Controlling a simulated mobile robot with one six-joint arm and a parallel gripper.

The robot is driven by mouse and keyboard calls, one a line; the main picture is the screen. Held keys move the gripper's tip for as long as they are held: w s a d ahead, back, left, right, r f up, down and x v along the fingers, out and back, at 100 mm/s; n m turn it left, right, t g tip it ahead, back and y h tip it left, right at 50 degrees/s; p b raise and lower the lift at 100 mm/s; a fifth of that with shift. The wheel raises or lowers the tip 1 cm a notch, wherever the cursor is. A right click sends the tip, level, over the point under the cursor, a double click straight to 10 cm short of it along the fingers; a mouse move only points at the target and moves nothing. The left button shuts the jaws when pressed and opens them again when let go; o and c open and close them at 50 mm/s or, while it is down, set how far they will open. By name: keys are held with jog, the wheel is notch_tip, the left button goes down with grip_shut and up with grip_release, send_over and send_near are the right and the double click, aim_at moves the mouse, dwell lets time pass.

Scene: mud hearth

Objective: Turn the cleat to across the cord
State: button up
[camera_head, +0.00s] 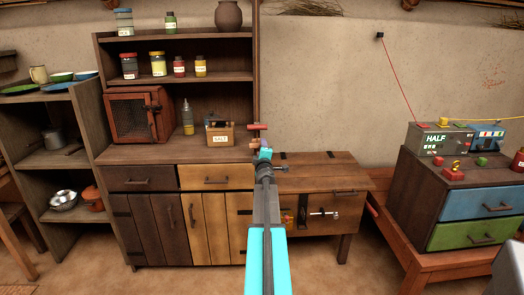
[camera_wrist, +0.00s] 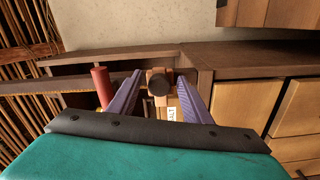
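My gripper (camera_wrist: 159,74) is open in the wrist view, with its two purple fingers apart. A small wooden block with a round dark knob (camera_wrist: 158,83) shows between the fingertips; it may be the cleat, but I cannot be sure. I cannot tell whether the fingers touch it. A red bar (camera_wrist: 102,88) stands just outside the left finger. In the head view, the red bar (camera_head: 258,127) lies level just above my gripper (camera_head: 264,150), at the dresser's right edge. My arm hides part of this spot. No cord can be made out at the gripper.
The salt box (camera_head: 219,134) stands on the dresser counter left of my gripper. A low wooden bench (camera_head: 330,178) is right of the arm. A red cord (camera_head: 397,78) runs down the wall to a labelled box (camera_head: 440,140) at right. The wall between is bare.

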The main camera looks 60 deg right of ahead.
jog(key=shift+a, duration=0.1)
jog(key=v, duration=1.3)
jog(key=shift+s+a, duration=0.2)
jog(key=shift+s, duration=0.1)
dwell(0.5)
dwell(0.5)
